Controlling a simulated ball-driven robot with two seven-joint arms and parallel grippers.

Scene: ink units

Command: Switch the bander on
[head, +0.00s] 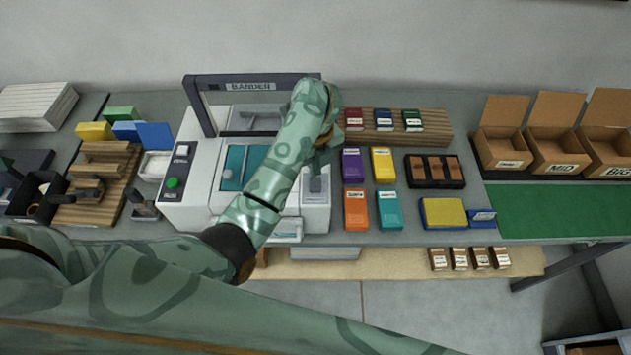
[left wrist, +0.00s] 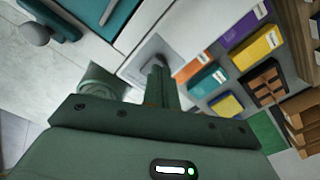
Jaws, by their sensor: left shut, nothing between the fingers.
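The bander (head: 203,160) is a pale grey machine with a dark arch labelled BANDER, a teal panel and a green round button on its left end. A small grey plate (head: 315,198) sits on its right end; it also shows in the wrist view (left wrist: 143,62). My left gripper (head: 316,172) hangs over that plate, partly hidden by my forearm. In the left wrist view its fingers (left wrist: 157,75) are shut and empty, their tips over the plate. I cannot tell whether they touch it. The plate's middle is hidden behind the fingers. My right gripper is not in view.
Purple, yellow, orange and teal boxes (head: 355,210) stand close to the right of the bander. Behind them is a wooden rack (head: 437,118) with small packs. A wooden block stand (head: 113,190) is on the left. Open cardboard bins (head: 500,150) and a green mat (head: 560,212) are far right.

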